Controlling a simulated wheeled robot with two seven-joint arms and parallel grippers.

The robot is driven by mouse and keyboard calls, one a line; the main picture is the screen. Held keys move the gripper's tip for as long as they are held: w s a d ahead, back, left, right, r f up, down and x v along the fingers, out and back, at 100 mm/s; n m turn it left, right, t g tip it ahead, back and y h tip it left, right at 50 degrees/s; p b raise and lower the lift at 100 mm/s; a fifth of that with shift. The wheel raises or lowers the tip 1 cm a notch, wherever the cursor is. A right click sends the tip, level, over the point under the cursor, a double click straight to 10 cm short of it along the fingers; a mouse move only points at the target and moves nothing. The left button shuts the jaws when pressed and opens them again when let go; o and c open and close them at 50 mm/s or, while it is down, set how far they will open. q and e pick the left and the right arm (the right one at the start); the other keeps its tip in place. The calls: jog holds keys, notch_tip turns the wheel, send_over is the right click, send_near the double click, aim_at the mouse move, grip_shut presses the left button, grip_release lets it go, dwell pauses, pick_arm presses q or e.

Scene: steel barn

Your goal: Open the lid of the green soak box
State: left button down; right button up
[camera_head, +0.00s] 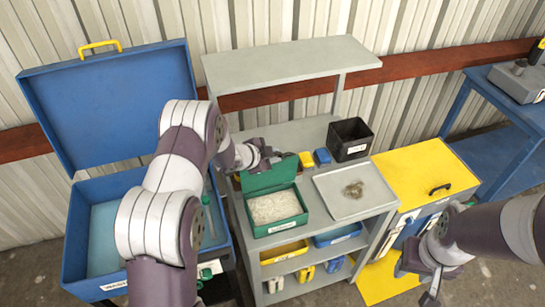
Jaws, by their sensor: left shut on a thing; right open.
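The green soak box (284,226) stands on the grey shelf unit, with a white label on its front and pale, grainy contents (275,207) showing inside. Its green lid (270,178) is raised at the back of the box, steeply tilted. My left gripper (268,160) is at the top edge of the lid and shut on it; its fingers are small and partly hidden in this view. My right gripper (432,286) is open and empty at the lower right, away from the box.
A grey tray (335,208) with a small brownish heap lies right of the box. A black bin (350,140), a yellow block (306,160) and a blue block (322,157) stand behind. A large blue chest (78,245) with raised lid is left. A yellow-topped cabinet (425,170) stands right.

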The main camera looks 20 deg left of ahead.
pick_arm(q)
jog(key=shift+w+a, duration=0.2)
dwell(0.3)
jog(key=c, duration=1.2)
grip_release()
jog(key=shift+s+a+r, duration=0.1)
jog(key=shift+s, duration=0.15)
jog(key=b+v, duration=0.3)
jog(key=v, duration=0.9)
jog(key=shift+r, duration=0.2)
